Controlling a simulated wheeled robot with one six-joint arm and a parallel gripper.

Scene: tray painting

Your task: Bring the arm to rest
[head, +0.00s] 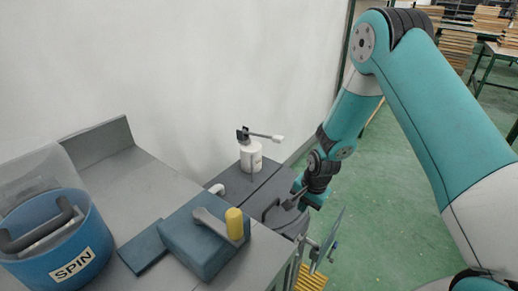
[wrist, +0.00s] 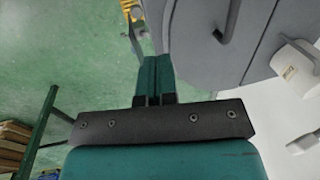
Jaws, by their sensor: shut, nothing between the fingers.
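My teal arm reaches in from the right in the head view and bends down to the grey bench. My gripper (head: 292,202) is beside the bench's right end, close to a dark grey rounded surface (head: 278,222). In the wrist view my gripper (wrist: 152,62) shows its two teal fingers pressed together, with nothing between them. The same grey surface, with a dark bar handle, shows just right of the fingertips (wrist: 205,35). Whether the fingers touch it I cannot tell.
A white bottle (head: 251,157) with a lever top stands behind the gripper. A blue box (head: 195,247) carries a lever with a yellow knob (head: 234,223). A blue tub (head: 75,270) marked SPIN is at left. Green floor (head: 385,200) lies open to the right.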

